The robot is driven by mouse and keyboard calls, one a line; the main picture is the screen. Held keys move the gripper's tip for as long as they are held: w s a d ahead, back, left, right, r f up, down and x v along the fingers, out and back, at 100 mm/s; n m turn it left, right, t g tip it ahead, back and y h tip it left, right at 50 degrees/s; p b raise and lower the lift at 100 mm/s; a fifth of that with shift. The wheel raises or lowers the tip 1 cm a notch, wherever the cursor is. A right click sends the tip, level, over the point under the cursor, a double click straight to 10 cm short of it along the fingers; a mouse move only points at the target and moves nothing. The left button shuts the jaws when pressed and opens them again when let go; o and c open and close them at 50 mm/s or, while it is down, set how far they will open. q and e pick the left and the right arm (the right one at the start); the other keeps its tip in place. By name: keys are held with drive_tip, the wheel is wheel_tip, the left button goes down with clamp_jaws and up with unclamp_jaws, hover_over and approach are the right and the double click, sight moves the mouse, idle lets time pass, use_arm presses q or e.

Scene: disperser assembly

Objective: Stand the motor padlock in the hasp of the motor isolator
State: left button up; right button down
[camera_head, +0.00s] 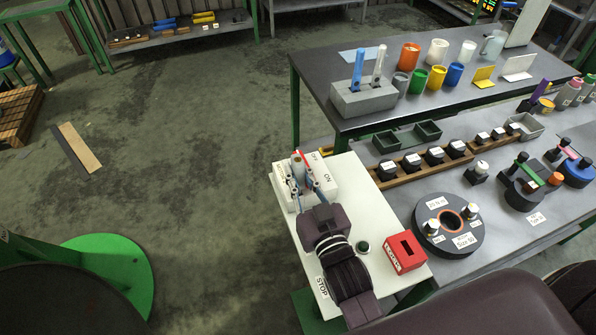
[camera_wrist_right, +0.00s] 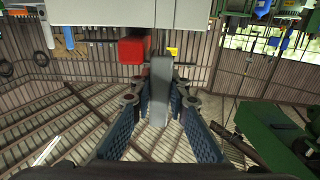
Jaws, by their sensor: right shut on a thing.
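The motor isolator (camera_head: 322,187) is a white box with OFF and ON labels on a white board at the table's left end. A red part (camera_head: 304,157), seemingly its handle, stands at its top; a red block (camera_wrist_right: 132,50) shows in the wrist view. My right gripper (camera_head: 305,179) is over the isolator, shut on a narrow grey piece that I take as the motor padlock (camera_wrist_right: 160,88). The fingers flank it in the wrist view (camera_wrist_right: 161,100). The hasp is hidden by the gripper, so I cannot tell whether they touch. My left gripper is out of view.
A red box (camera_head: 403,252) and a dark green button (camera_head: 362,247) are on the board, right of my arm. A round dark fixture (camera_head: 449,243) and a wooden rack (camera_head: 425,163) of black blocks lie further right. Open floor lies left.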

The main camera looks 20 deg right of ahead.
sight(295, 161)
drive_tip(key=shift+f+b, duration=0.5)
drive_tip(key=shift+f, duration=0.35)
drive_tip(key=c, duration=1.8)
unclamp_jaws()
drive_tip(key=shift+s+f, duration=0.1)
drive_tip(key=shift+a, duration=0.15)
drive_tip(key=shift+f, duration=0.1)
wheel_tip(295, 161, up, 11)
drive_tip(key=shift+a+f, duration=0.1)
drive_tip(key=shift+f, duration=0.1)
